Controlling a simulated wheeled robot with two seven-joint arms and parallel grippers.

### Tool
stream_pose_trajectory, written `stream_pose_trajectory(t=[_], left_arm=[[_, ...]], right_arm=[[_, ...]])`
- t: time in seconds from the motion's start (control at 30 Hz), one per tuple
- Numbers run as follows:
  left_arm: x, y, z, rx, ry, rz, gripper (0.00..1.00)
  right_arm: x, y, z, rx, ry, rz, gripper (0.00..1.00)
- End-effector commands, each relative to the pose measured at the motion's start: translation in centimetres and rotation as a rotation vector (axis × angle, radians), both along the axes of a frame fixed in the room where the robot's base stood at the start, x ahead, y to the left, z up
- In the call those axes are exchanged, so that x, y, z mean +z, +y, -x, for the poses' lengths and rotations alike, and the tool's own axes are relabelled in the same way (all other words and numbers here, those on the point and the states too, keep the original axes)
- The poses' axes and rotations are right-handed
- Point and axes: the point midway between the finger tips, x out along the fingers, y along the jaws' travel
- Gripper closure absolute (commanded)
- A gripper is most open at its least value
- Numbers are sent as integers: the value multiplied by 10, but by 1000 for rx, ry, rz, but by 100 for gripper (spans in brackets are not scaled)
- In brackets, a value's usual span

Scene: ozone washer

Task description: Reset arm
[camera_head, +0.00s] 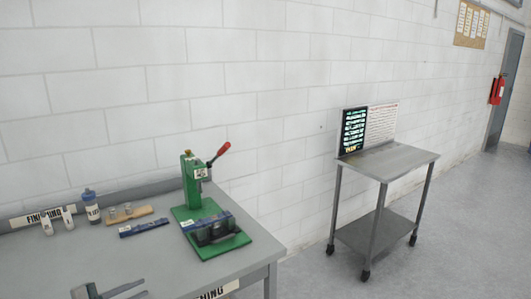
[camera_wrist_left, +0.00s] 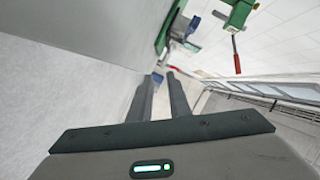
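My left gripper (camera_head: 142,287) shows at the bottom left of the head view, in front of the near part of the grey workbench (camera_head: 150,250). Its fingers point to the right. In the left wrist view the two dark fingers (camera_wrist_left: 162,78) stand apart with a clear gap and nothing between them. The green press (camera_head: 193,182) with its red handle stands on the bench, beyond the fingers; it also shows at the top of the wrist view (camera_wrist_left: 238,14). My right gripper is not in view.
A bottle (camera_head: 92,207), small white containers (camera_head: 68,217), a wooden holder (camera_head: 130,213) and a blue bar (camera_head: 143,227) stand along the bench's back. A wheeled metal cart (camera_head: 400,160) with a screen (camera_head: 353,131) stands to the right. Open floor lies between bench and cart.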

Motion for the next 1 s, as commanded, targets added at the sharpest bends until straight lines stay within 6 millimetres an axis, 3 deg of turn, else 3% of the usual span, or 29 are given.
stream_pose_trajectory(t=[0.4,0.67,0.87,1.0], left_arm=[[-30,-46,11,79,61,69,83],[-63,-91,33,200,160,149,83],[-102,-127,81,390,334,245,83],[-129,-138,132,556,499,297,83]], right_arm=[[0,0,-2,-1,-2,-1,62],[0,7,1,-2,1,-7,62],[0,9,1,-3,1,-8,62],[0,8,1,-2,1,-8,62]])
